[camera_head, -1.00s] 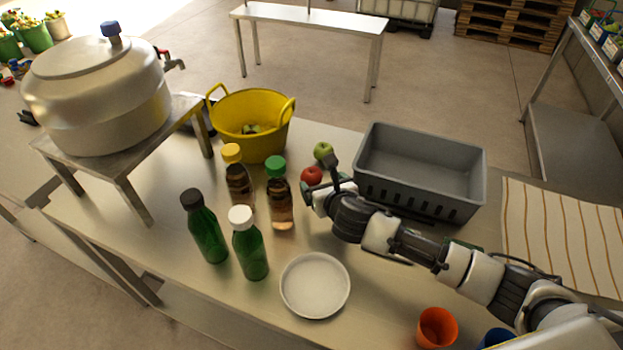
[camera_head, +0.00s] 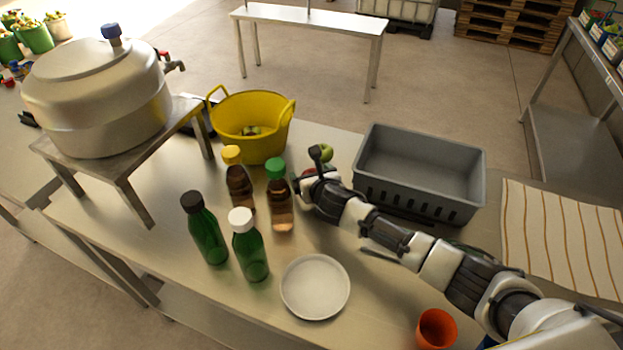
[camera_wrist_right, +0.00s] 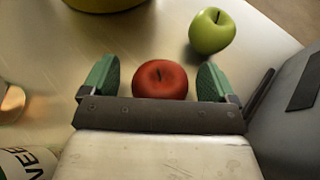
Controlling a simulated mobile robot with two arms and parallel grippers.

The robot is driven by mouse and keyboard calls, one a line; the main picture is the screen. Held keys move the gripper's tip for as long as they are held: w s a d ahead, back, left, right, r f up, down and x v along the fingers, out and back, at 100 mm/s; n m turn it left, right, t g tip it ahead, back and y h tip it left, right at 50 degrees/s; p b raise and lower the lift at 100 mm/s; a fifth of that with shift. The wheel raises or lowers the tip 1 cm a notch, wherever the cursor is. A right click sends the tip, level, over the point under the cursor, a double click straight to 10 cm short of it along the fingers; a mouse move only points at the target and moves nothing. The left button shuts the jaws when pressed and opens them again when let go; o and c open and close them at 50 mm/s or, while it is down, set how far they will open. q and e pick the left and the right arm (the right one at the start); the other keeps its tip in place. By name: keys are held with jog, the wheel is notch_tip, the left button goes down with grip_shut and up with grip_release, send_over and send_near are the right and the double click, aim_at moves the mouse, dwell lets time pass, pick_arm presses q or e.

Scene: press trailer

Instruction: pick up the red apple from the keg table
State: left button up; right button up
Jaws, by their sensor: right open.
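The red apple (camera_wrist_right: 160,79) sits on the keg table (camera_head: 385,258), between the two green fingertips of my right gripper (camera_wrist_right: 158,80) in the right wrist view. The fingers are open, with a gap on each side of the apple. In the head view my right gripper (camera_head: 307,172) is low over the table and the red apple is almost wholly hidden by it. A green apple (camera_wrist_right: 211,31) lies just beyond, to the right; it also shows in the head view (camera_head: 326,152). My left gripper is not in view.
A grey crate (camera_head: 480,185) stands close right of my right gripper. Brown bottles (camera_head: 280,205) and green bottles (camera_head: 250,250) stand to its left. A yellow tub (camera_head: 255,150) is behind them. A white plate (camera_head: 315,287) and an orange cup (camera_head: 436,329) are nearer the front.

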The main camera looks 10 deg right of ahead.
jog(key=shift+c, duration=0.4)
jog(key=c, duration=0.9)
